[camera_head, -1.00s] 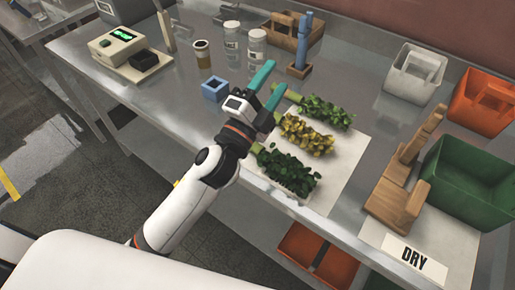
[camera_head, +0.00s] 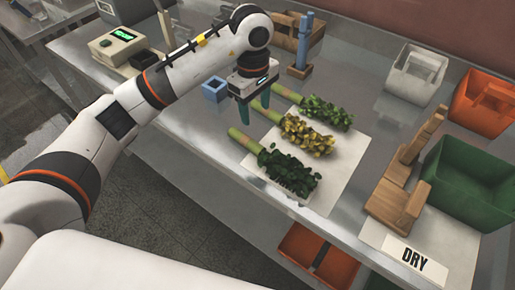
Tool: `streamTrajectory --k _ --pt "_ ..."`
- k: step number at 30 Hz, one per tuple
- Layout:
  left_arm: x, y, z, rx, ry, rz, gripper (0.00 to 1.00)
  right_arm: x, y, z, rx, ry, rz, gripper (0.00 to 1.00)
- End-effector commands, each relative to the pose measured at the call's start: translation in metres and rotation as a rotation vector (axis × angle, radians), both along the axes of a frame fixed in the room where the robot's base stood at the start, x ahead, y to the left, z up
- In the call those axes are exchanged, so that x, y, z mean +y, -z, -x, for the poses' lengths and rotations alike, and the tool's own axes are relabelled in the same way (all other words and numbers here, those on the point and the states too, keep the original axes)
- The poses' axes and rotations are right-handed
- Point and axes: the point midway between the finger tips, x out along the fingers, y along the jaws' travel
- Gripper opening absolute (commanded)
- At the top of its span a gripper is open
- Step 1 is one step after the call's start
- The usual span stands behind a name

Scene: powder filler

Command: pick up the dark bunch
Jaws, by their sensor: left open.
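The dark bunch (camera_head: 289,172) lies nearest the table's front edge on a white sheet (camera_head: 337,179). Its leaves are dark green and its pale green stem (camera_head: 243,141) points to the upper left, off the sheet. A yellow bunch (camera_head: 308,135) and a brighter green bunch (camera_head: 327,112) lie behind it, side by side. My left gripper (camera_head: 254,112) points down with its two teal fingers apart and empty. It is above the stem ends, beyond the dark bunch's stem and near the yellow bunch's stem. My right gripper is not in view.
A blue block (camera_head: 215,89) sits left of my gripper. A wooden rack (camera_head: 404,185) stands on the right by a "DRY" card (camera_head: 415,258). Green (camera_head: 470,180), orange (camera_head: 484,100) and white (camera_head: 412,73) bins stand at the right. A scale (camera_head: 117,45) is at the back left.

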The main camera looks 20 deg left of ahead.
Motion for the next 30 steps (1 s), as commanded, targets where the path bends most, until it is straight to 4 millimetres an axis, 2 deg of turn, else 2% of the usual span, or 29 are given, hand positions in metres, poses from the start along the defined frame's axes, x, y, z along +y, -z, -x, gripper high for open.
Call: streamTrajectory --k 2,12,17,23,27,30 --pt "0.006 0.003 -0.001 0.003 -0.003 -0.030 0.55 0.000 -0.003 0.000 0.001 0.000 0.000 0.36" --pt "0.006 0.057 0.001 0.007 -0.003 -0.028 0.55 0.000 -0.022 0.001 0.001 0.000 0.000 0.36" --pt "0.006 0.067 0.001 0.005 -0.003 -0.028 0.55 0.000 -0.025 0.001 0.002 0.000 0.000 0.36" --pt "0.006 0.093 0.008 0.010 -0.003 -0.027 0.55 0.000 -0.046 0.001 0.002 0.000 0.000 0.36" --pt "0.006 0.112 0.007 0.006 -0.004 -0.026 0.55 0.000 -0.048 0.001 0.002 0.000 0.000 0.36" --pt "0.006 0.117 0.007 0.003 -0.003 -0.027 0.55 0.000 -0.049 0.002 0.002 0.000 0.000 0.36"
